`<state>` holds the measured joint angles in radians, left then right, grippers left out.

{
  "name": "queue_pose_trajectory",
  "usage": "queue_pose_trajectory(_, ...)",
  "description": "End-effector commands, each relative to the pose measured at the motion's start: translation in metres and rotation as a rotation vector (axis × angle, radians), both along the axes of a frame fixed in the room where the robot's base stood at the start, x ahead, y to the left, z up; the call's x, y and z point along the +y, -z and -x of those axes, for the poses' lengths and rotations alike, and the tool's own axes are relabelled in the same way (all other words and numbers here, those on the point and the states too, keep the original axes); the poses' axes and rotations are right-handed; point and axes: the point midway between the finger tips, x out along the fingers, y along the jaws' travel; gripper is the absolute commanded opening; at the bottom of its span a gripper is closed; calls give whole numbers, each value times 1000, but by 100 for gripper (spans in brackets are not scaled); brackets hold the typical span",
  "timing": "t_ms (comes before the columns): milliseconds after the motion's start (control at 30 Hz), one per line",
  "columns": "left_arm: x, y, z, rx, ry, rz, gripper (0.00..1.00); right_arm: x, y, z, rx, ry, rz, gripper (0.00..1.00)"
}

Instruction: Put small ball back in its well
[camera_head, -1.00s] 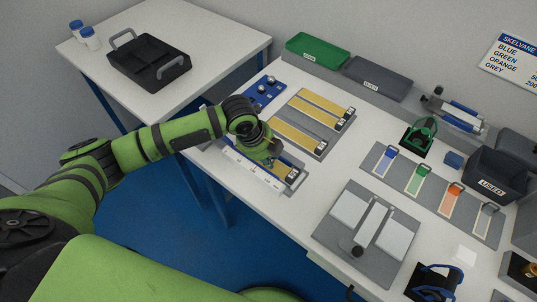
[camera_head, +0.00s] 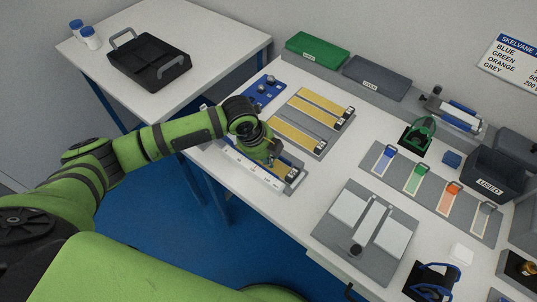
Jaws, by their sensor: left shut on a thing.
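A blue block (camera_head: 262,93) with silver balls on it lies at the far left of the white table; a well for the small ball is too small to make out. My left gripper (camera_head: 273,158) points down over the near-left test strip with its white scale (camera_head: 250,170), in front of the blue block. It is shut, with its fingertips partly hidden by its own wrist. The small ball cannot be made out; what is between the fingers is too small to see. My right gripper is not in view.
Two yellow-striped tracks (camera_head: 318,116) lie right of my left gripper. A grey board with white plates (camera_head: 370,225) lies nearer the front, and coloured strips (camera_head: 420,180) lie to the right.

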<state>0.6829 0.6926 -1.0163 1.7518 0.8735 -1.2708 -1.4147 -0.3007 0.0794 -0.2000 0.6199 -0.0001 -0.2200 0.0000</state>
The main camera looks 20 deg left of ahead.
Motion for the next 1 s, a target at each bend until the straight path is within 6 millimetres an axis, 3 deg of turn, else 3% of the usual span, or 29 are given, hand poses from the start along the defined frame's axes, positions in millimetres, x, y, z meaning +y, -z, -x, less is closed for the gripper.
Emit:
queue_pose_trajectory(33, 0, 0, 0, 0, 0, 0, 0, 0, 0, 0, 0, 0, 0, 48)
queue_pose_trajectory(67, 0, 0, 0, 0, 0, 0, 28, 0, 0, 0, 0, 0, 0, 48)
queue_pose_trajectory(100, 0, 0, 0, 0, 0, 0, 44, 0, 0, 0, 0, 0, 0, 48)
queue_pose_trajectory(133, 0, 0, 0, 0, 0, 0, 48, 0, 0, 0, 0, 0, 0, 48)
queue_pose_trajectory(567, 1, -3, 1, 2, 0, -1, 48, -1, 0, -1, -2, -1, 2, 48)
queue_pose_trajectory(767, 8, -32, 7, -3, 2, -2, 48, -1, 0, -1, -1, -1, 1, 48)
queue_pose_trajectory(1000, 18, -82, 19, -5, -1, 0, 48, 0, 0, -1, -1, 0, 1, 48)
